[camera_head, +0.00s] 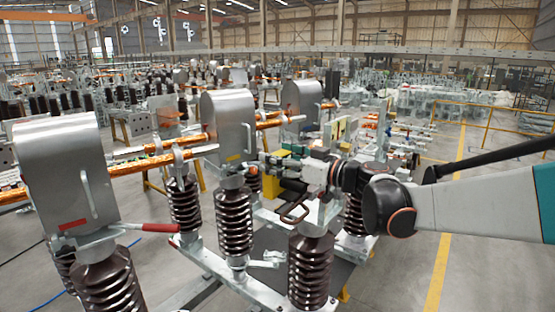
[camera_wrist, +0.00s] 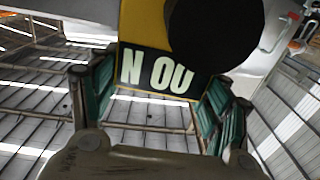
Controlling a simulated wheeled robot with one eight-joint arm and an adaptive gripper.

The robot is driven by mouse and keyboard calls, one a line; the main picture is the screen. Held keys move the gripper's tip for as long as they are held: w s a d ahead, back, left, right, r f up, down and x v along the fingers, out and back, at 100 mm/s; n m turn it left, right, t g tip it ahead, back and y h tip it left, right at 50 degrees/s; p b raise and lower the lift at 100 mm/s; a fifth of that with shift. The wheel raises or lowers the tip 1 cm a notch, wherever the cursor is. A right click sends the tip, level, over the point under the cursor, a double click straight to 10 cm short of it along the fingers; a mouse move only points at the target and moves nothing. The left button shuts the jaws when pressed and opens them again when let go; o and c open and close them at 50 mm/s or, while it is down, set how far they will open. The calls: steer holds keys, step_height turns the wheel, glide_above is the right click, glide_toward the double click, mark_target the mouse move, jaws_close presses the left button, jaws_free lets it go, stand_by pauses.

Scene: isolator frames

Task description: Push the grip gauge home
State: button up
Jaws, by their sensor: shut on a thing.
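The thing I take for the grip gauge (camera_wrist: 158,72) shows in the wrist view as a yellow and black block with pale letters reading "N OU". It sits between the two green-padded fingers of my gripper (camera_wrist: 160,92), which is shut on it. A round black part hides its upper right. In the head view my gripper (camera_head: 291,172) is at the middle isolator assembly, beside a yellow block (camera_head: 274,160). The gauge cannot be made out clearly there, and how deep it sits is hidden.
Grey metal housings (camera_head: 229,128) and brown ribbed insulators (camera_head: 311,270) stand close around my gripper. A copper-coloured bar (camera_head: 160,158) runs to the left. Open floor (camera_head: 480,270) lies at the right, past a yellow line.

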steer(key=shift+w+d+r+b, duration=0.1)
steer(key=shift+w+d+b, duration=0.1)
steer(key=shift+w+d, duration=0.8)
steer(key=shift+w+d+f+b, duration=0.1)
steer(key=shift+w+d+b, duration=0.1)
steer(key=shift+w+d, duration=0.75)
steer(key=shift+w+d+r+b, duration=0.15)
steer(key=shift+w+d, duration=0.45)
steer(key=shift+w, duration=0.75)
stand_by(0.5)
steer(key=shift+s+a, duration=1.15)
steer(key=shift+s, duration=0.3)
steer(key=shift+s+a, duration=0.95)
steer(key=shift+s, duration=0.3)
steer(key=shift+s+a, duration=1)
steer(key=shift+s, duration=0.3)
steer(key=shift+b, duration=0.3)
